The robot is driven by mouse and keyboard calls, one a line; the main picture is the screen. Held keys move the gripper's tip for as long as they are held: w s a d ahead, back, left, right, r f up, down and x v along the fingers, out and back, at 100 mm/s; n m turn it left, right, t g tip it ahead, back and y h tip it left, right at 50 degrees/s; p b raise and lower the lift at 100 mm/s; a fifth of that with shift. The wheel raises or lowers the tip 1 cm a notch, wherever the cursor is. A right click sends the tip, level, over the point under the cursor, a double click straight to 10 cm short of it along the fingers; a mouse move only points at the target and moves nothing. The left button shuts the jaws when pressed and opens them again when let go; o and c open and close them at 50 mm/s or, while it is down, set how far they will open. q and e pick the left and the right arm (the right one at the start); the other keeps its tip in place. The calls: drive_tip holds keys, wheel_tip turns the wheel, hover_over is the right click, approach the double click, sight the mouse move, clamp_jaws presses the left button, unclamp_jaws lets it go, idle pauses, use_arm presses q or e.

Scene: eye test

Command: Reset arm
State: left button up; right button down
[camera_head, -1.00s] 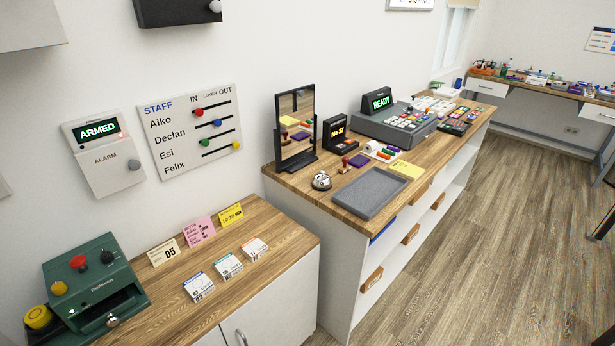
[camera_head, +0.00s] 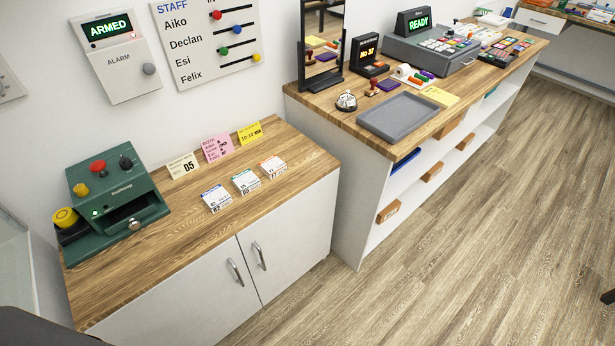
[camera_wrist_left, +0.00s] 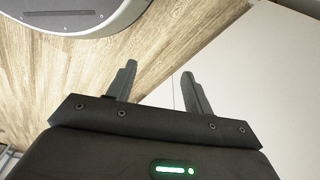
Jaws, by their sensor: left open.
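My left gripper (camera_wrist_left: 158,88) shows in the left wrist view with its two dark fingers apart and nothing between them. Wood floor and a pale cabinet surface lie beyond the fingers. In the head view neither gripper can be made out; a dark shape at the bottom left corner may be part of my body. My right gripper is in neither view.
A low cabinet (camera_head: 205,290) carries a green machine (camera_head: 112,190), several cards and small card stacks. A taller counter (camera_head: 350,125) holds a grey tray (camera_head: 397,118), bell (camera_head: 346,101) and register (camera_head: 430,45).

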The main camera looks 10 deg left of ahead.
use_arm(q)
drive_tip(key=s+a+f+b, duration=0.2)
drive_tip(key=s+f, duration=0.9)
drive_tip(key=s, duration=0.1)
drive_tip(key=shift+f+g, duration=0.4)
drive_tip(key=shift+s+a, duration=0.1)
